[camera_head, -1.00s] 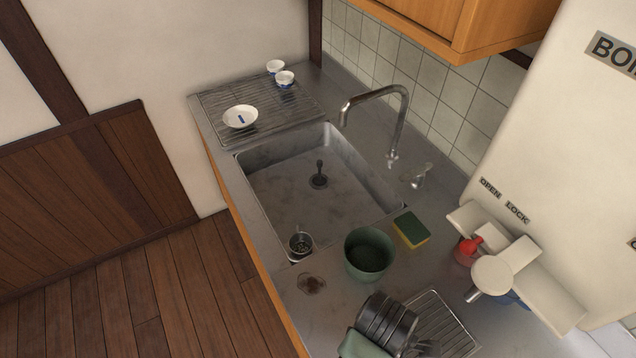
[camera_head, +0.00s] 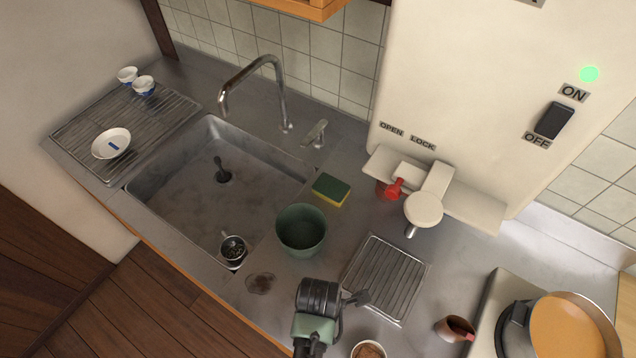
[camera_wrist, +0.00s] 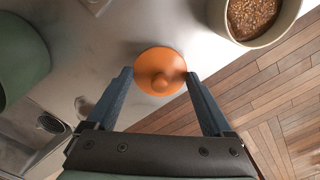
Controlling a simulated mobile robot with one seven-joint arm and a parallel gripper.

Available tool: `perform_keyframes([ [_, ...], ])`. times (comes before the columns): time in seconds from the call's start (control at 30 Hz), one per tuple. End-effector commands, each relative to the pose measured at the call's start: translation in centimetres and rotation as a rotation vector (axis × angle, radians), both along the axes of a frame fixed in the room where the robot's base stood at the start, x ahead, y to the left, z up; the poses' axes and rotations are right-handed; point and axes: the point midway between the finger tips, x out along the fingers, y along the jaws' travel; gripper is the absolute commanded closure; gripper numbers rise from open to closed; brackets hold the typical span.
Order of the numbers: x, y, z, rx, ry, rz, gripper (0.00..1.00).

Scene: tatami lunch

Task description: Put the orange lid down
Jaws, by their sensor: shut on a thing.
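The orange lid (camera_wrist: 160,70) is round with a small knob. In the wrist view it sits between the two fingertips of my gripper (camera_wrist: 159,74), which is shut on it by its edges. In the head view my gripper (camera_head: 357,300) is over the counter (camera_head: 270,312), near its front edge. The lid is hidden there behind my arm. I cannot tell whether the lid touches the counter.
A dark green bowl (camera_head: 301,231) stands left of my gripper, beside the sink (camera_head: 190,200). A bowl with brown contents (camera_head: 368,350) is close on the right. A ribbed drain panel (camera_head: 385,277), a brown jug (camera_head: 455,329) and a pan (camera_head: 570,335) lie further right.

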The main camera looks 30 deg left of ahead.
Motion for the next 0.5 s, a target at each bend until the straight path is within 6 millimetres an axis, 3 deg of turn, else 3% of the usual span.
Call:
perform_keyframes([
  [0.2,0.0,0.0,-2.4,-0.001,0.001,0.001,0.66],
  [0.5,0.0,0.0,-2.6,0.001,-0.001,0.001,0.66],
])
